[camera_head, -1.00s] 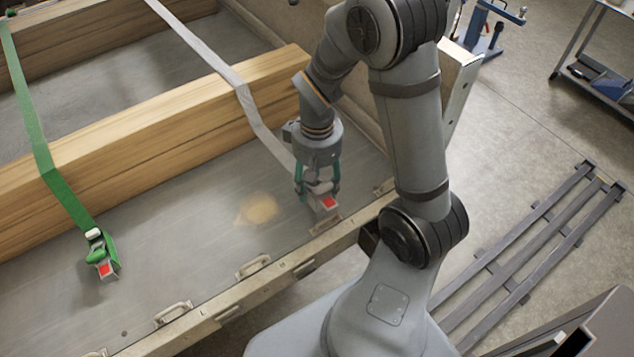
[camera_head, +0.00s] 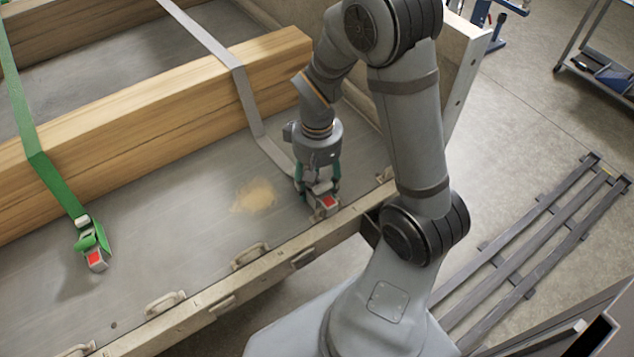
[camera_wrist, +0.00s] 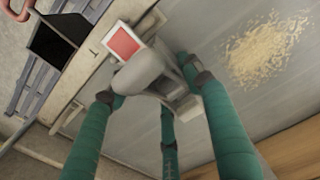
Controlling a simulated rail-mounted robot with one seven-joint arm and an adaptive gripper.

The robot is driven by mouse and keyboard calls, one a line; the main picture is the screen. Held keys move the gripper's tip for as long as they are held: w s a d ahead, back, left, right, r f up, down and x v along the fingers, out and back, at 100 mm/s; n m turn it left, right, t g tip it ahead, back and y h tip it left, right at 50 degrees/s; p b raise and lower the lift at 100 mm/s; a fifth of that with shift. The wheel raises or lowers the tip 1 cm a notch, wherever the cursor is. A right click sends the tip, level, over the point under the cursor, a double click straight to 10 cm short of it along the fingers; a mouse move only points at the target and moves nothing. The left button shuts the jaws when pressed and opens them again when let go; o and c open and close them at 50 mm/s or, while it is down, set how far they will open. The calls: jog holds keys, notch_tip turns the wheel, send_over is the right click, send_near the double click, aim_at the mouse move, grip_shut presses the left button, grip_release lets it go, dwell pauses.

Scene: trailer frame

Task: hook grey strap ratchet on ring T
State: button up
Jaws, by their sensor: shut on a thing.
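The grey strap ratchet (camera_head: 325,203), with a red label, is held low over the deck beside the side rail. My gripper (camera_head: 319,190) is shut on it from above. In the wrist view, the teal fingers of my gripper (camera_wrist: 157,97) close around the ratchet's grey body (camera_wrist: 146,72), and its red label faces up-left towards the rail. The grey strap (camera_head: 250,105) runs from the timber down to the ratchet with a bend on the deck. I cannot make out a letter T, and the ratchet and fingers cover the rail nearby. Whether the hook touches a ring cannot be told.
A ring (camera_head: 250,255) and another ring (camera_head: 165,302) sit along the side rail (camera_head: 215,300) to the left. A green strap's ratchet (camera_head: 93,250) rests at left. A timber beam (camera_head: 150,120) lies behind my gripper. Bare deck with a sawdust patch (camera_head: 256,195) lies between.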

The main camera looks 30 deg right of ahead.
jog(key=o, duration=1.5)
jog(key=shift+o, duration=0.2)
notch_tip(320, 180, up, 12)
jog(key=shift+f, duration=0.1)
notch_tip(320, 180, down, 12)
jog(key=shift+s, duration=0.1)
notch_tip(320, 180, up, 3)
jog(key=p, duration=0.2)
jog(key=shift+p, duration=0.4)
jog(key=shift+r+p, duration=0.4)
jog(key=shift+r, duration=0.15)
